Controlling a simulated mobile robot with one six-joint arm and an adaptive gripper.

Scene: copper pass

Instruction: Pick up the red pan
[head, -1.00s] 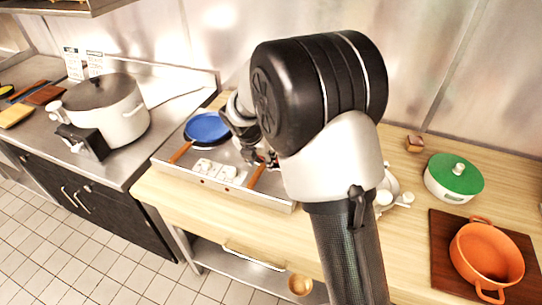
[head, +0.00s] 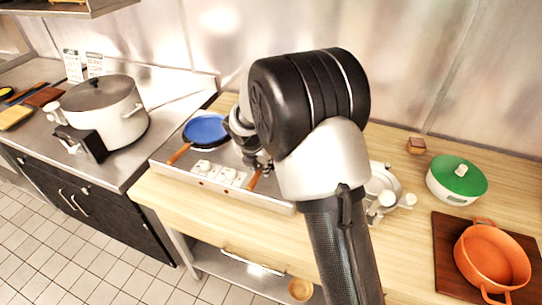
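No red pan body shows in the head view; my arm covers the right part of the stove (head: 222,190). A wooden handle (head: 254,180) sticks out toward the front there, and the pan it belongs to is hidden. My gripper (head: 259,165) is small and dark, just above or at that handle. I cannot tell whether its fingers touch the handle or are open or shut. A blue pan (head: 206,128) with a wooden handle (head: 180,153) lies on the left of the stove, to the left of my gripper.
A large lidded grey pot (head: 105,110) stands on the steel counter at left. A green-lidded pot (head: 457,180), an orange pot (head: 492,258) on a dark board (head: 447,240) and a small wooden block (head: 416,146) are at right. Stove knobs (head: 230,177) line the front.

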